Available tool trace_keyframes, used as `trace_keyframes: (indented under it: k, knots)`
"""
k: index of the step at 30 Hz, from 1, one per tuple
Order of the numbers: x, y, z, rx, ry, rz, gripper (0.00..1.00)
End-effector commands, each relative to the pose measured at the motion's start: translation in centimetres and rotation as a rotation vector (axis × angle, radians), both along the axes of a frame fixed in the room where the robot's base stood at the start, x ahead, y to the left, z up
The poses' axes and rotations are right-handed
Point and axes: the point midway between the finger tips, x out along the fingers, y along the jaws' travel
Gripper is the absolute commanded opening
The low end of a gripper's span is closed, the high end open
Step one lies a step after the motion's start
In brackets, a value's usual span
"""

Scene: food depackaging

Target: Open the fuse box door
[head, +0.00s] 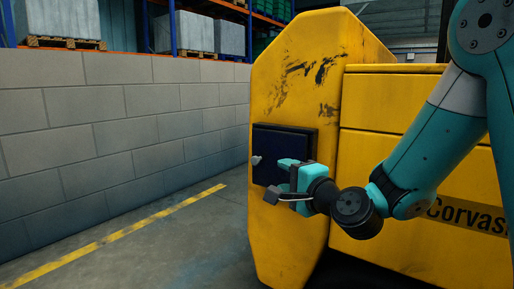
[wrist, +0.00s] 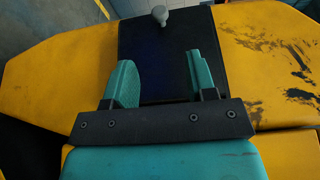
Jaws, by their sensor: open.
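The fuse box door (head: 285,143) is a dark, near-black square panel on the end of a yellow machine, and it looks shut. A small light grey knob (head: 256,160) stands out at its left edge. In the wrist view the door (wrist: 165,75) lies beyond my fingers, with the knob (wrist: 160,15) at the top edge of the panel. My gripper (head: 281,180) is open and empty in front of the door's lower part. In the wrist view my gripper (wrist: 162,82) has its two teal fingers well apart, pointing toward the knob but short of it. My gripper hides part of the door in the head view.
The yellow machine (head: 290,95) fills the middle and right, with scuffed paint. A grey block wall (head: 120,120) runs along the left. Clear floor (head: 190,235) with a yellow line lies between the wall and the machine. Shelves with pallets (head: 190,35) stand behind the wall.

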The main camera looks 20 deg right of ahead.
Motion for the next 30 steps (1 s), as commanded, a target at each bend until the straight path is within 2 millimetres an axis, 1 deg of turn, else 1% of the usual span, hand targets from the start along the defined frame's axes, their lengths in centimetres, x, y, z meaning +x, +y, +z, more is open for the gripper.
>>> trace_keyframes:
  k: [1, 6, 12, 15, 21, 30]
  knots:
    - [1.2, 0.5, 0.7, 0.000, 0.003, 0.007, 0.51]
    - [4.6, 1.4, 0.8, -0.002, 0.001, 0.007, 0.51]
    - [8.0, 2.3, 0.7, -0.003, 0.000, 0.008, 0.51]
    - [9.3, 2.5, 0.6, -0.002, 0.000, 0.007, 0.51]
    - [10.7, 2.9, 0.3, -0.001, -0.002, 0.006, 0.51]
    - [11.0, 2.9, 0.0, -0.002, -0.003, 0.005, 0.51]
